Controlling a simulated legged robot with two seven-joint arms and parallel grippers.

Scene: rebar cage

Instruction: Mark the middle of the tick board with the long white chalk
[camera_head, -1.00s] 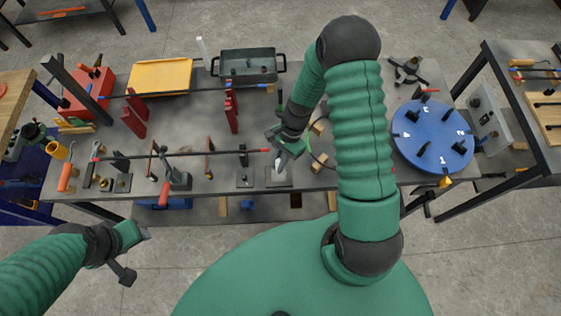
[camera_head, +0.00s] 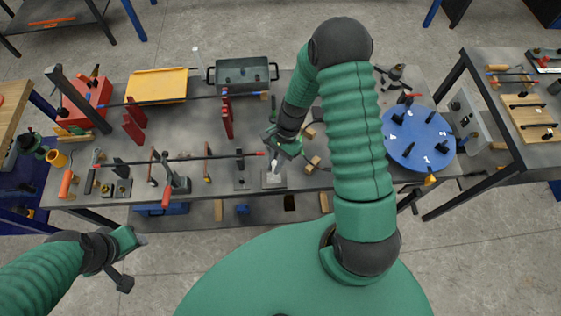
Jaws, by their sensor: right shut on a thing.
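My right gripper (camera_head: 277,153) is shut on a small whitish piece (camera_head: 273,163) at the table's front edge, right of the middle. The piece looks like the white chalk, but most of it is hidden by the gripper. It is just over a small grey block (camera_head: 273,180); I cannot tell whether they touch. A thin white upright thing (camera_head: 196,57) stands at the table's back edge. A yellow board (camera_head: 157,86) lies at the back left; I cannot make out ticks on it. My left gripper (camera_head: 136,258) is open and empty, in front of the table at the lower left.
A long rod (camera_head: 190,157) on stands runs left of my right gripper, and another (camera_head: 175,99) lies behind it. A dark tray (camera_head: 242,73) stands at the back. A blue numbered disc (camera_head: 418,138) is at the right. A red box (camera_head: 85,98) stands far left.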

